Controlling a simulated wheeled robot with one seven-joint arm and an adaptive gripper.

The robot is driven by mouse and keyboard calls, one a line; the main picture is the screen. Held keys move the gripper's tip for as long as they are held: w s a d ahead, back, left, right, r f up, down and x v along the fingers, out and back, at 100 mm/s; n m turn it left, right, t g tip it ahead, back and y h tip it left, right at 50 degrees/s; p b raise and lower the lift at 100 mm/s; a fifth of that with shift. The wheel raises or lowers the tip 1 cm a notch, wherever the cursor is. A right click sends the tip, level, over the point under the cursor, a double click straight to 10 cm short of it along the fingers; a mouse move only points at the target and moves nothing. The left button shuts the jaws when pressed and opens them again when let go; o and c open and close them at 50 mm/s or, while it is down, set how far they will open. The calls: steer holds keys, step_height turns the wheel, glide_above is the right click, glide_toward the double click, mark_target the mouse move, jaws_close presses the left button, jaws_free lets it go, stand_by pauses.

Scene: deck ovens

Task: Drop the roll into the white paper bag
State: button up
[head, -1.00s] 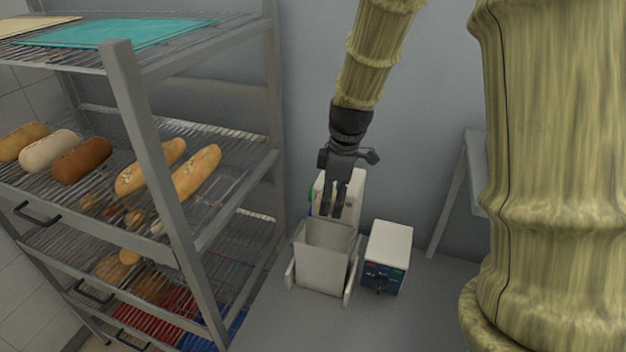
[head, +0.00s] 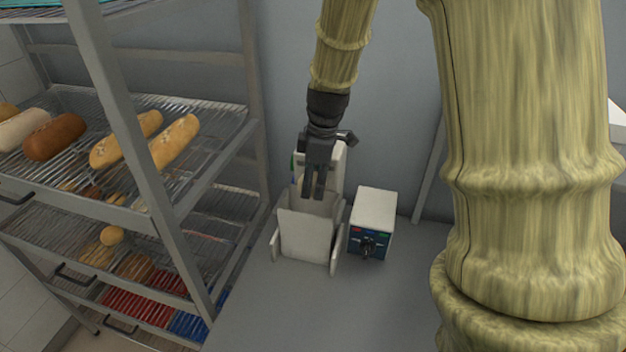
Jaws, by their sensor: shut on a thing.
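The white paper bag (head: 306,236) stands open-topped on the grey surface in a pale holder with side plates. My gripper (head: 314,192) points down over the bag's mouth, its dark fingertips at about the height of the rim in the picture. The fingers are close together, shut on the roll. The roll itself is hardly visible, hidden by the fingers. I cannot tell how far the fingertips reach into the bag.
A small white and blue box with a knob (head: 371,224) stands close right of the bag. A wire rack (head: 150,190) with several loaves and rolls fills the left. The grey surface (head: 300,310) in front is clear. A wall is behind.

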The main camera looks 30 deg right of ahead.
steer(key=shift+s+d+r, duration=0.15)
steer(key=shift+s, duration=0.25)
steer(key=shift+s+d+r, duration=0.15)
steer(key=shift+s, duration=0.25)
steer(key=o, duration=0.7)
steer(key=shift+w+f, duration=0.15)
steer(key=o, duration=0.3)
steer(key=shift+w+a+f, duration=0.15)
steer(key=shift+w, duration=0.25)
steer(key=shift+a, duration=0.15)
steer(key=shift+s, duration=0.1)
steer(key=shift+r, duration=0.2)
steer(key=shift+d+r, duration=0.2)
steer(key=shift+r, duration=0.35)
steer(key=r, duration=0.7)
steer(key=s+r, duration=0.1)
steer(key=r, duration=0.2)
steer(key=shift+d+r, duration=0.35)
